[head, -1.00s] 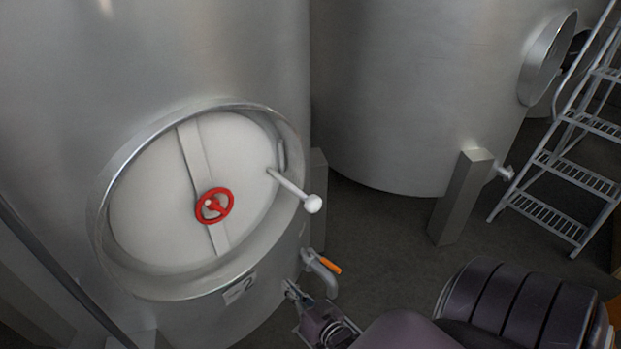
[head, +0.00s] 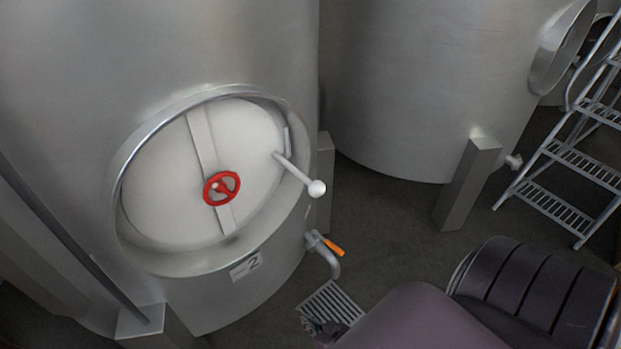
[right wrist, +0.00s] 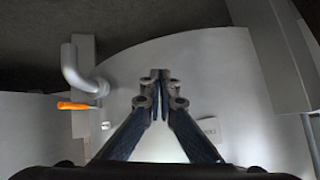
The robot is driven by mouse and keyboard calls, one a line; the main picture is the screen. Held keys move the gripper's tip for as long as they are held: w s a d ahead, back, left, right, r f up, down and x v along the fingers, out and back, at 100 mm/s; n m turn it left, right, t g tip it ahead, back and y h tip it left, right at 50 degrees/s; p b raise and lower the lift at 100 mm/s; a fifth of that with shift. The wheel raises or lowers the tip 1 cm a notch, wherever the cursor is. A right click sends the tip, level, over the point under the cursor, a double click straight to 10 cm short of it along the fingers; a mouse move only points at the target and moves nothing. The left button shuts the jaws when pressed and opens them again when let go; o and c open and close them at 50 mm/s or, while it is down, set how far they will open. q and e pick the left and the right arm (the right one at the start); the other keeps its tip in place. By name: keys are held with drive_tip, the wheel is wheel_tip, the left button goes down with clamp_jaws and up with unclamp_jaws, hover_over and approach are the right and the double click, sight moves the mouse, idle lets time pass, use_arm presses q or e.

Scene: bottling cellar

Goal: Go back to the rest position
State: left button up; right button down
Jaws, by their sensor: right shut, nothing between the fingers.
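My right gripper (head: 315,325) shows small and dark at the bottom edge of the head view, in front of the tank, below the outlet tap. In the right wrist view its two fingers (right wrist: 160,76) meet at the tips with nothing between them. My purple-grey right arm fills the lower right of the head view. My left gripper is not in view.
The near steel tank has a round white door (head: 160,195) with a red handwheel (head: 222,188) and a white-knobbed lever (head: 299,174). Its tap has an orange handle (head: 333,247). A floor grate (head: 334,300) lies below. A step ladder (head: 568,170) stands at right.

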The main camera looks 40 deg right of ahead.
drive_tip(key=shift+s+a+f, duration=0.1)
drive_tip(key=shift+s+f, duration=0.1)
idle(0.5)
drive_tip(key=s+a+f+n+g, duration=0.1)
drive_tip(key=s+f+g, duration=0.2)
drive_tip(key=s, duration=0.6)
drive_tip(key=s+a+f+n+g, duration=0.1)
drive_tip(key=s+f+n+g, duration=0.1)
drive_tip(key=s+f, duration=0.6)
drive_tip(key=s+a+f+n+g, duration=0.1)
drive_tip(key=s+f+g, duration=0.3)
drive_tip(key=s, duration=0.7)
drive_tip(key=shift+s+a+f+n, duration=0.25)
drive_tip(key=shift+s+f+n, duration=0.15)
drive_tip(key=shift+f+n, duration=0.35)
drive_tip(key=c, duration=2.7)
unclamp_jaws()
